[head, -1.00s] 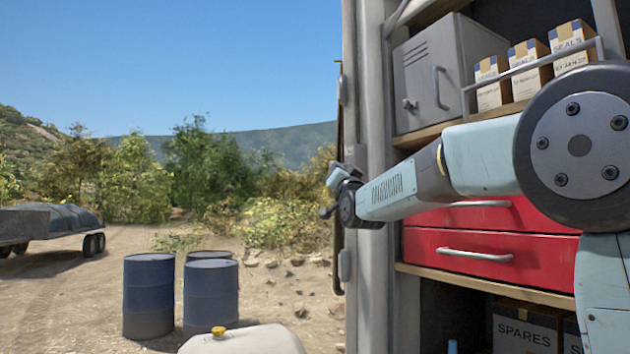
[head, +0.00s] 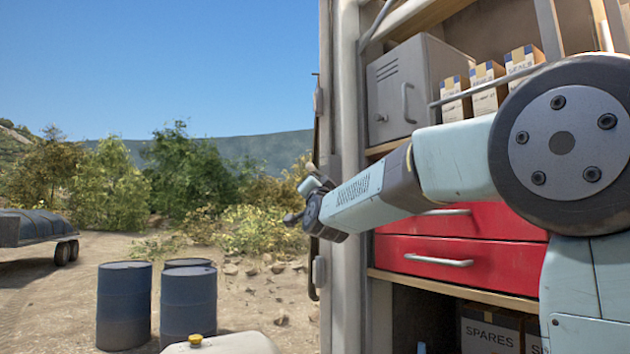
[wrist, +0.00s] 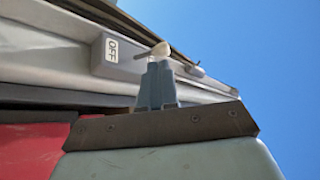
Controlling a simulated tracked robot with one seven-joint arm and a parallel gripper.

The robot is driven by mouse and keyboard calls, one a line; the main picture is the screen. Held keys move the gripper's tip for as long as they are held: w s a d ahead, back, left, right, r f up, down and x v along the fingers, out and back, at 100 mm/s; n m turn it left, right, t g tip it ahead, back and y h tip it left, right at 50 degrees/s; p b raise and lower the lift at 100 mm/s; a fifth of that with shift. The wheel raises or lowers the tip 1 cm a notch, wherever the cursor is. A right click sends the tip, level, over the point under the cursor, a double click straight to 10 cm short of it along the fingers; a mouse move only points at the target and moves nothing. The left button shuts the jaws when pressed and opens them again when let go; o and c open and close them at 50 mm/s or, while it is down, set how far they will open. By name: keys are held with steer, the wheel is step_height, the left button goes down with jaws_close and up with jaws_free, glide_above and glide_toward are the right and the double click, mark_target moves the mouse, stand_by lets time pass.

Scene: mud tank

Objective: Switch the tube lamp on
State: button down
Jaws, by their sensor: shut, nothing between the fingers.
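A grey switch box (wrist: 118,58) with a white label reading OFF shows in the wrist view, on a pale ledge at upper left. A thin dark lever with a pale rounded knob (wrist: 161,49) stands out to the right of the label. My gripper (wrist: 160,66) has its blue-grey fingers shut and empty, with their tips just below the knob; I cannot tell whether they touch it. In the head view my gripper (head: 311,183) is beside the cabinet's left post, small and partly hidden by my wrist. I cannot make out the lamp tube itself.
The cabinet holds a grey metal locker (head: 412,90), several seal boxes (head: 489,88) and red drawers (head: 462,262). Its pale post (head: 343,270) stands close to my wrist. Blue barrels (head: 188,305) and a pale container (head: 222,344) stand on open dirt at left.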

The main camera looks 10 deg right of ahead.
steer(key=v, duration=0.8)
steer(key=shift+r, duration=0.2)
steer(key=shift+s+a, duration=0.1)
steer(key=shift+a, duration=0.05)
steer(key=s+d+f+n+g, duration=0.2)
steer(key=s+d+f+g, duration=0.3)
steer(key=s+f, duration=0.5)
steer(key=s+d+f+n+g, duration=0.3)
steer(key=s+f+g, duration=0.4)
steer(key=s+f, duration=0.4)
steer(key=s+d+f+n+g+h, duration=0.1)
steer(key=s+d+f+n+g, duration=0.1)
steer(key=s+d+f+g, duration=0.4)
steer(key=s+f, duration=0.5)
steer(key=f, duration=0.1)
steer(key=shift+d+f, duration=0.3)
steer(key=shift+d, duration=0.05)
steer(key=shift+s, duration=0.1)
